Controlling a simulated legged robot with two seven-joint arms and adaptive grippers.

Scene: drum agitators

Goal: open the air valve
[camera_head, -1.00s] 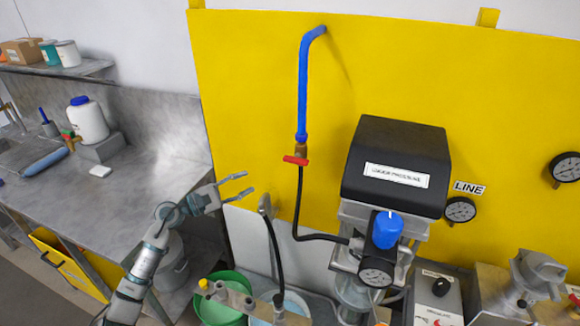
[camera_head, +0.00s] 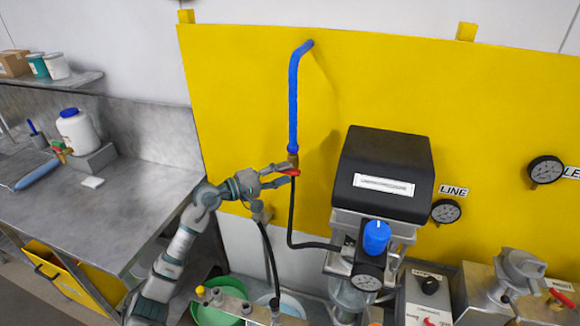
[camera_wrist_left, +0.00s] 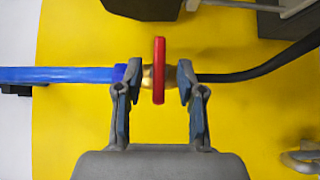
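The air valve has a red handle (camera_head: 289,172) on a brass body (camera_head: 293,158), between the blue pipe (camera_head: 293,100) above and a black hose (camera_head: 291,215) below. My left gripper (camera_head: 281,176) is at the red handle. In the left wrist view, the red handle (camera_wrist_left: 159,70) stands between the two open fingers (camera_wrist_left: 158,85), with a gap on each side. The brass body (camera_wrist_left: 148,78) shows behind it. The handle looks crosswise to the pipe line. My right gripper is in neither view.
A yellow panel (camera_head: 240,100) lies behind the valve. A black-topped unit (camera_head: 385,160) with a blue knob (camera_head: 376,236) stands to the right. A green bucket (camera_head: 215,312) is below. A steel counter (camera_head: 120,190) with a white jar (camera_head: 77,132) is at left.

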